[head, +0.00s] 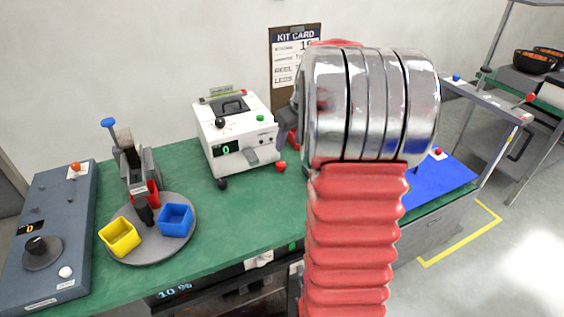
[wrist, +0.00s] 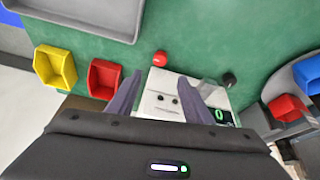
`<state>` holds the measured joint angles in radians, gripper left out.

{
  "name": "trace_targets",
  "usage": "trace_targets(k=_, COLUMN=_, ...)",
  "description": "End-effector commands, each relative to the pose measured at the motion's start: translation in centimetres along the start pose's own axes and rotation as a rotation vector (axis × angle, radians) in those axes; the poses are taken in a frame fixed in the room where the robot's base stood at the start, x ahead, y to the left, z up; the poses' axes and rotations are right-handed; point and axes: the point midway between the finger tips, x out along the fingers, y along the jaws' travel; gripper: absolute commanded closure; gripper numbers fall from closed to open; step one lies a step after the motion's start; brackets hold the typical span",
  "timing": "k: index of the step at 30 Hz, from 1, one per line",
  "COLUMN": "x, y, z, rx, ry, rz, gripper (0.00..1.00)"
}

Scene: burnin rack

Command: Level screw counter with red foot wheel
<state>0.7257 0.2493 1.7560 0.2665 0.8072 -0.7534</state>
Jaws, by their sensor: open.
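The screw counter (head: 240,158) is a white box on the green bench, with a green 0 on its display and a green button on top. The red foot wheel (head: 281,167) is at its front right corner, and a black foot wheel (head: 222,183) is at its front left. In the wrist view the counter (wrist: 165,100) lies beyond and between my fingers, the red foot wheel (wrist: 160,58) is just past the fingertips, and the black one (wrist: 229,79) is to the right. My gripper (wrist: 160,76) is open and empty. In the head view my arm hides most of it.
A round grey turntable (head: 185,249) holds a yellow bin (head: 120,237) and a blue bin (head: 175,220). A dark control panel (head: 60,215) is at the far left. A blue mat (head: 445,180) lies right of my arm. A yellow bin (wrist: 55,67) and red bin (wrist: 104,78) show at the wrist view's left.

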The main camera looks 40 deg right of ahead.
Motion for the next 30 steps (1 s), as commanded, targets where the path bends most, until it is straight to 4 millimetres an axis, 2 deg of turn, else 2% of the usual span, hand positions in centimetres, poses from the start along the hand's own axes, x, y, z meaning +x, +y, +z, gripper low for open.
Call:
trace_targets(k=5, x=1.8, y=-0.1, z=0.0, rx=0.0, ry=-0.002, rz=-0.002, gripper=0.54)
trace_targets(k=24, x=11.3, y=-0.1, z=0.1, rx=0.0, ry=-0.003, rz=-0.002, gripper=0.54)
trace_targets(k=30, x=13.0, y=-0.1, z=0.0, rx=0.0, ry=-0.001, rz=-0.001, gripper=0.54)
